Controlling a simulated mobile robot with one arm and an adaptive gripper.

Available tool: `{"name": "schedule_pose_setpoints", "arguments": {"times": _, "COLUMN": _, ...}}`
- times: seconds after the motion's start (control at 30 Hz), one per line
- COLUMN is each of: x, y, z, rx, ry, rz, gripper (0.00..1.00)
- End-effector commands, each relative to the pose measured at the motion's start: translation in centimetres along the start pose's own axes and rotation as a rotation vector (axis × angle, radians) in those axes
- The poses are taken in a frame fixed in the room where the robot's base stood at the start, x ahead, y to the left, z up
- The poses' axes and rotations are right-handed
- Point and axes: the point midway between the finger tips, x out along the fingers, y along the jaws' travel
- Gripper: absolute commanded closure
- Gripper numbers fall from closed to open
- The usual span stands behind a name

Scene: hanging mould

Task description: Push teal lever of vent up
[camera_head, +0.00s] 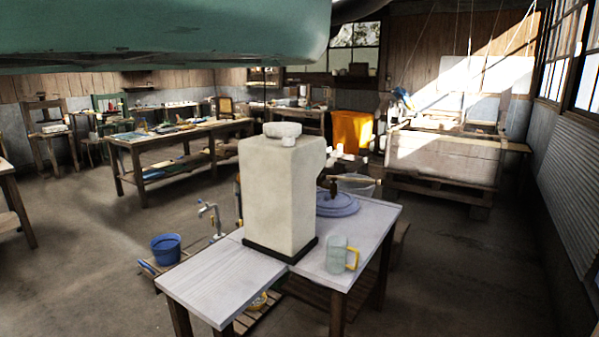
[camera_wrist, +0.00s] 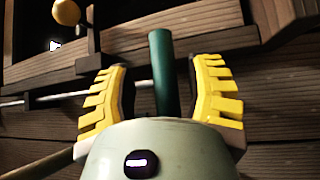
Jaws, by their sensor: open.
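In the wrist view, the teal lever (camera_wrist: 161,78) is a round rod standing upright in the picture. My gripper (camera_wrist: 166,62) is open, with one yellow ribbed finger on each side of the lever. Gaps show between the lever and both fingers, so I see no contact. The lever's lower end is hidden behind my gripper's body. Dark wooden boards (camera_wrist: 270,100) lie behind it; I cannot tell which part is the vent. Neither the lever nor my gripper can be made out in the head view.
In the wrist view, a metal rod (camera_wrist: 50,98) and a yellow knob (camera_wrist: 66,12) are at left. In the head view, a large teal rounded body (camera_head: 200,30) overhangs the top. A pale table (camera_head: 225,285) holds a tall white block (camera_head: 280,195) and a mug (camera_head: 337,255).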

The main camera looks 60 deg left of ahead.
Motion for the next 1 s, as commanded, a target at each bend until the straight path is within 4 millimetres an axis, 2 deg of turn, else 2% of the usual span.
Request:
{"name": "schedule_pose_setpoints", "arguments": {"times": 0.3, "x": -6.8, "y": 0.0, "z": -0.3, "rx": 0.001, "ry": 0.014, "rz": -0.001, "gripper": 0.47}}
{"name": "schedule_pose_setpoints", "arguments": {"times": 0.5, "x": -10.0, "y": 0.1, "z": -0.2, "rx": 0.003, "ry": 0.01, "rz": 0.001, "gripper": 0.47}}
{"name": "schedule_pose_setpoints", "arguments": {"times": 0.7, "x": -11.3, "y": 0.1, "z": -0.1, "rx": 0.002, "ry": 0.009, "rz": -0.001, "gripper": 0.47}}
{"name": "schedule_pose_setpoints", "arguments": {"times": 1.0, "x": -11.3, "y": 0.1, "z": -0.1, "rx": 0.002, "ry": 0.007, "rz": 0.0, "gripper": 0.47}}
